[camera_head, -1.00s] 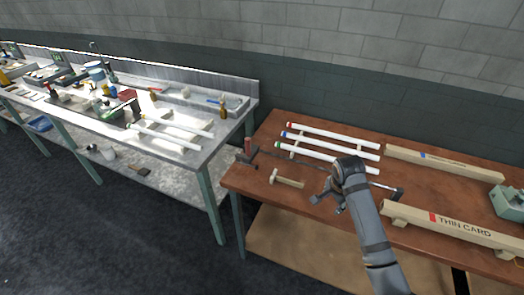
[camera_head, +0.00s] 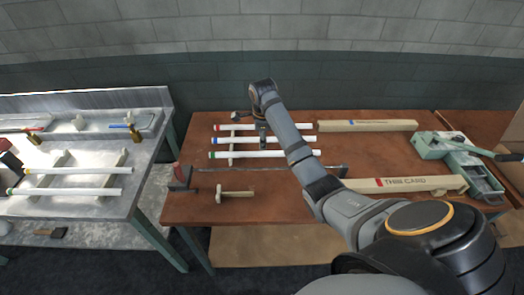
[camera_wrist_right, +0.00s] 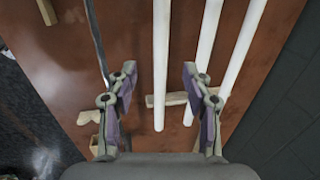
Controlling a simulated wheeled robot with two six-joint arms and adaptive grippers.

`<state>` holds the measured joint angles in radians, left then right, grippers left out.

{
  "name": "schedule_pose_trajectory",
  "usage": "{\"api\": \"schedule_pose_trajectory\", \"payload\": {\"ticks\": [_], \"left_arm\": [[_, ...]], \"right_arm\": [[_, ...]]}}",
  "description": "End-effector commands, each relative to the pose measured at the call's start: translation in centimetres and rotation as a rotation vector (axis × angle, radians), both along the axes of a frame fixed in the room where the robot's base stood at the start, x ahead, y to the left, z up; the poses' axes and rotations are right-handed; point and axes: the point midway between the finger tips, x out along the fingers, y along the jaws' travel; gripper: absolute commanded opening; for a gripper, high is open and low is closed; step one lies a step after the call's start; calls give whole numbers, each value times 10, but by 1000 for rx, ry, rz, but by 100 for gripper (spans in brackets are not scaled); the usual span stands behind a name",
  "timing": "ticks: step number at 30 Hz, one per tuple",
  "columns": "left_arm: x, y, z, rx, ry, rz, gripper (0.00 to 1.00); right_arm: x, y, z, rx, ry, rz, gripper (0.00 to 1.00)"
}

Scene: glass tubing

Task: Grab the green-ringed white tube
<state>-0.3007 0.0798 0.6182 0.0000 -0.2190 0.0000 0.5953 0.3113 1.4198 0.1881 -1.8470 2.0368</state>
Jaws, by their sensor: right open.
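Three white tubes with coloured end rings lie side by side on wooden rests on the brown bench. The green-ringed tube (camera_head: 280,154) appears to be the front one; its ring is tiny at the left end. The blue-ringed tube (camera_head: 285,140) is in the middle and the red-ringed tube (camera_head: 290,126) at the back. My right gripper (camera_head: 262,140) is above the tubes. In the right wrist view my right gripper (camera_wrist_right: 158,85) is open, with the front tube (camera_wrist_right: 160,60) seen between its fingers, near its plain end. Contact cannot be told. My left gripper is out of view.
Long card boxes (camera_head: 365,126) (camera_head: 410,184) and a green tool case (camera_head: 455,150) are to the right. More tubes lie on the left metal bench (camera_head: 110,207).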

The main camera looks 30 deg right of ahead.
Motion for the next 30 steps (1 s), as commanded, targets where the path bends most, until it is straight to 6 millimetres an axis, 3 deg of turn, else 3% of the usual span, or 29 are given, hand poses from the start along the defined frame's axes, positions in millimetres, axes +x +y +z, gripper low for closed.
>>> {"api": "schedule_pose_trajectory", "payload": {"ticks": [6, 13, 21, 29, 30], "left_arm": [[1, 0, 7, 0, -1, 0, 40], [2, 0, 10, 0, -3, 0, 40], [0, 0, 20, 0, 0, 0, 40], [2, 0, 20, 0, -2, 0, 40], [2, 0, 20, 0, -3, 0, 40]], "right_arm": [[5, -3, -34, 1, 3, 1, 50], [7, -5, -44, 1, 3, 1, 50], [13, -11, -86, 0, 3, 2, 50], [14, -12, -91, -1, 0, 3, 50], [14, -12, -91, -1, 0, 3, 46]]}}
